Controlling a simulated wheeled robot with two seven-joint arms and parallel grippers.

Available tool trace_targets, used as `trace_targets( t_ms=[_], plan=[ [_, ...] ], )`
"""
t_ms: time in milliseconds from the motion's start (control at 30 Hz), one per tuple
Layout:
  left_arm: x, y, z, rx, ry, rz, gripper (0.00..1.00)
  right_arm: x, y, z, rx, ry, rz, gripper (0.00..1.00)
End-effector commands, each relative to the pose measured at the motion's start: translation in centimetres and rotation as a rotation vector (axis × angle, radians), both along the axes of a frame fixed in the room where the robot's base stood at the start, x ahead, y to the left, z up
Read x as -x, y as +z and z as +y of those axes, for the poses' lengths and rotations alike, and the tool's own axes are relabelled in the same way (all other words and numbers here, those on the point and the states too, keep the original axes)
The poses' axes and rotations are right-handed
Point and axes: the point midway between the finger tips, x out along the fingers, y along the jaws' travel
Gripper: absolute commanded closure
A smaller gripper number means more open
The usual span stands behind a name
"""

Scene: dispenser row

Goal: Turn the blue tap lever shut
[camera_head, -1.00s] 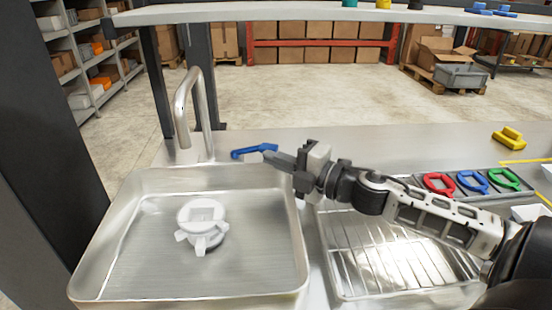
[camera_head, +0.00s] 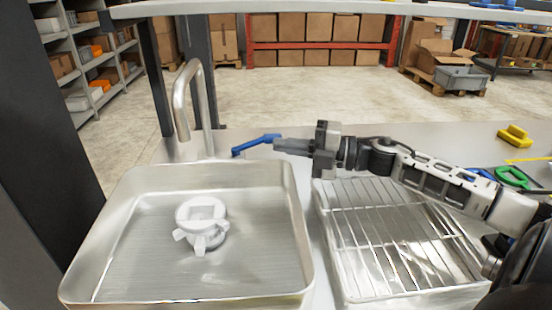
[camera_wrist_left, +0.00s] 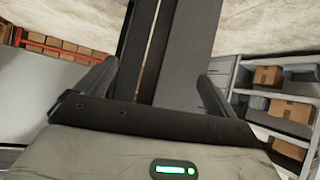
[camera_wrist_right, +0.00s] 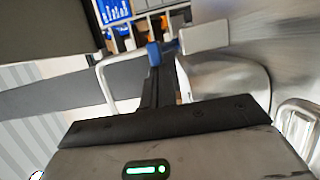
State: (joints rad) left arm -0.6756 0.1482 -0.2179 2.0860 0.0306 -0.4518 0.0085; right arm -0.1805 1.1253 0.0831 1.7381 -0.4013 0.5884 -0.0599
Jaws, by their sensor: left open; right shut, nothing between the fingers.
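The blue tap lever (camera_head: 255,145) lies behind the sink, to the right of the steel tap (camera_head: 180,105). It slants, with its right end farther back than its left end. My right gripper (camera_head: 279,145) is shut and empty, its fingertips at the lever's right end. They look to be touching it, but I cannot tell for sure. In the right wrist view the blue lever (camera_wrist_right: 154,54) shows just beyond the closed fingers. My left gripper (camera_wrist_left: 158,72) is open and empty, seen only in its own wrist view, facing a dark post.
The steel sink (camera_head: 82,270) holds a white fitting (camera_head: 202,225). A wire drying rack (camera_head: 385,235) stands right of it under my right arm. A yellow block (camera_head: 514,136) and a green ring-shaped piece (camera_head: 512,177) lie at right. A shelf (camera_head: 330,8) crosses above.

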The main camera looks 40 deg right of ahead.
Motion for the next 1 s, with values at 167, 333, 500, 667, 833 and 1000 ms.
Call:
trace_targets(
  t_ms=[167, 333, 500, 667, 833, 1000],
  plan=[
    [-0.1, 0.5, 0.0, -0.004, -0.001, -0.004, 0.06, 0.0, 0.1, -0.5, -0.001, -0.004, -0.001, 1.00],
    [0.0, 0.2, 0.0, -0.006, -0.002, 0.003, 0.06, 0.0, 0.2, -0.5, 0.000, -0.006, -0.001, 1.00],
    [0.0, 0.1, 0.0, -0.007, -0.002, 0.003, 0.06, -0.1, 0.2, -0.6, 0.000, -0.008, -0.001, 1.00],
    [-0.1, 0.8, 0.0, -0.008, -0.002, 0.000, 0.06, 0.4, 0.3, -0.9, -0.002, -0.009, 0.003, 1.00],
    [-0.2, 2.3, 0.2, -0.020, -0.003, 0.000, 0.06, 2.2, 0.5, -2.4, -0.003, -0.010, 0.007, 1.00],
    [0.1, 3.3, 0.9, -0.040, 0.010, 0.017, 0.06, 5.5, 0.8, -5.2, -0.004, -0.011, 0.007, 1.00]
  ],
)
